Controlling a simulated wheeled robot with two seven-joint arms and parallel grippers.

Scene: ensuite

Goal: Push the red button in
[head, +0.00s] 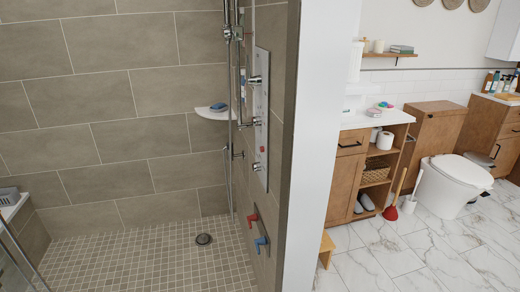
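A red button-like knob (254,217) sticks out from a grey plate (259,230) low on the shower's right wall. A blue knob (261,243) sits just below it on the same plate. I cannot tell from here how far the red knob is pressed in. A smaller red mark (262,149) shows on the tall metal shower panel (262,110) above. Neither of my grippers is in view.
The tiled shower floor (150,255) is clear around a round drain (203,239). A white wall end (318,140) stands right of the shower. Beyond it are a wooden cabinet (347,175), a toilet (450,185) and a red plunger (391,212).

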